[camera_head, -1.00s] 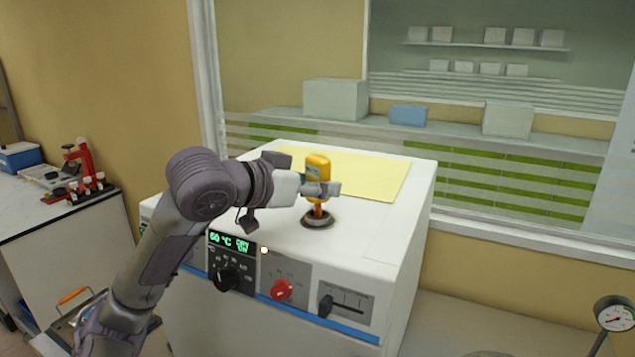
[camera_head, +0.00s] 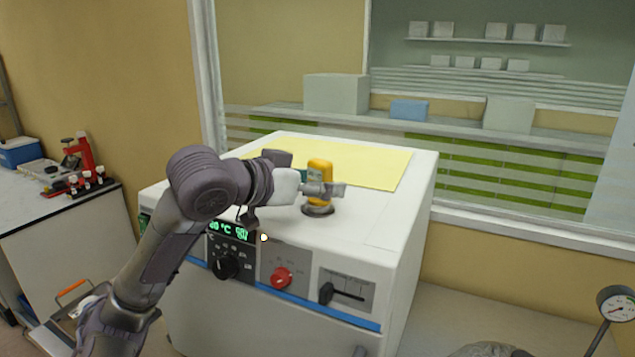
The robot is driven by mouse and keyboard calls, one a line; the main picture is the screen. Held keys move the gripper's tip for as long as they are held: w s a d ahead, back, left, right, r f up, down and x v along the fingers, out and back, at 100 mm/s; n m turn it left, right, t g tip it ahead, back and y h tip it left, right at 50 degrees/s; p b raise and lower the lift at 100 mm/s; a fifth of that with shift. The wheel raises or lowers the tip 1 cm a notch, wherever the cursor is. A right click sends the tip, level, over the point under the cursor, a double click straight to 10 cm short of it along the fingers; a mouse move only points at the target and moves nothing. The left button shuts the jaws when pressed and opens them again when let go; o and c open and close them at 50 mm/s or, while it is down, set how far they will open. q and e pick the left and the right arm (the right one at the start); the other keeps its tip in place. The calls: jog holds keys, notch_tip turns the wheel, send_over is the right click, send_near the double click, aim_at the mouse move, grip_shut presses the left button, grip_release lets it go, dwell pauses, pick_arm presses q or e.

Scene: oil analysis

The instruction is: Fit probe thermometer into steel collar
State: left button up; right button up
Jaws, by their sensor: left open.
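The probe thermometer (camera_head: 320,168) has a yellow head and stands about upright at the steel collar (camera_head: 318,210), on top of the white machine. Its head sits low, just above the collar, and no length of stem shows between them. My left gripper (camera_head: 323,189) is at the lower part of the yellow head, with its jaws open. The fingers hide part of the head, so I cannot tell whether they touch it. My right gripper is not in view.
The white machine (camera_head: 400,225) has a yellow sheet (camera_head: 380,168) on top behind the thermometer, and a black knob (camera_head: 226,264), a red knob (camera_head: 281,278) and a slider (camera_head: 326,293) in front. A dial gauge (camera_head: 617,304) stands at right. A red stand (camera_head: 80,155) is on the left bench.

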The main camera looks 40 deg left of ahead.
pick_arm(q)
jog(key=shift+s, duration=0.1)
jog(key=v, duration=1.2)
